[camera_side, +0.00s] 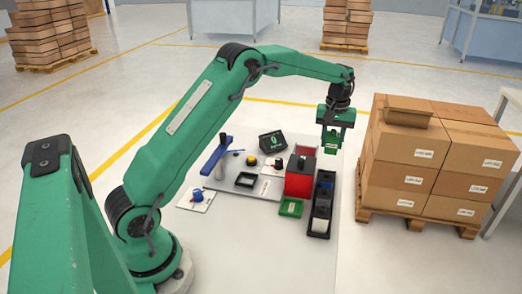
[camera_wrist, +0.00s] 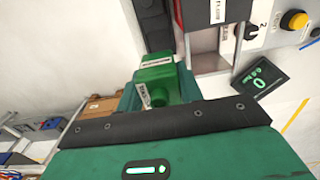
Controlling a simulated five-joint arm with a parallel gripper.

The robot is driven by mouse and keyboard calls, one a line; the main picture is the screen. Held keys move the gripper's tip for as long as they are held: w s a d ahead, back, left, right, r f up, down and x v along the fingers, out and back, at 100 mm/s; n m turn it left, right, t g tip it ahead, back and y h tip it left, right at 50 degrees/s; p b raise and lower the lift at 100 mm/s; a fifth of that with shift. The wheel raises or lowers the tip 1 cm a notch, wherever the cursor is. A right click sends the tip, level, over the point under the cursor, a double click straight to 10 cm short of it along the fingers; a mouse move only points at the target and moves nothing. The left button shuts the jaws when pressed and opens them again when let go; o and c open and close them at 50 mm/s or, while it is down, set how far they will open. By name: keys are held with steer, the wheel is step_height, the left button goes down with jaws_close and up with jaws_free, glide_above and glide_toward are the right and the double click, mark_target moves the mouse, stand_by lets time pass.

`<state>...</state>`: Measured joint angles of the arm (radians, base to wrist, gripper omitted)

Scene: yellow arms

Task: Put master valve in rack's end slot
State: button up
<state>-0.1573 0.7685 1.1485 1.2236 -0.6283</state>
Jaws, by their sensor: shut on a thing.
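My gripper (camera_side: 331,142) hangs in the air beyond the far end of the black rack, its jaws shut on a green labelled block, which I take for the master valve. In the wrist view the block (camera_wrist: 158,78) sits between the jaws, with white labels on its top and side; I cannot read them surely. The narrow black rack (camera_side: 318,236) stands on the table, running from near to far.
A red box (camera_side: 299,182) stands left of the rack, with a green tray (camera_side: 291,208) before it. A dark display (camera_side: 272,143), a yellow button (camera_side: 251,160) and a blue-handled item (camera_side: 214,157) lie farther left. Stacked cartons (camera_side: 403,150) stand close at right.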

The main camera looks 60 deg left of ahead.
steer(key=shift+f, duration=4.95)
steer(key=shift+f, duration=0.15)
steer(key=o, duration=1)
step_height(320, 180, up, 11)
steer(key=shift+r, duration=0.7)
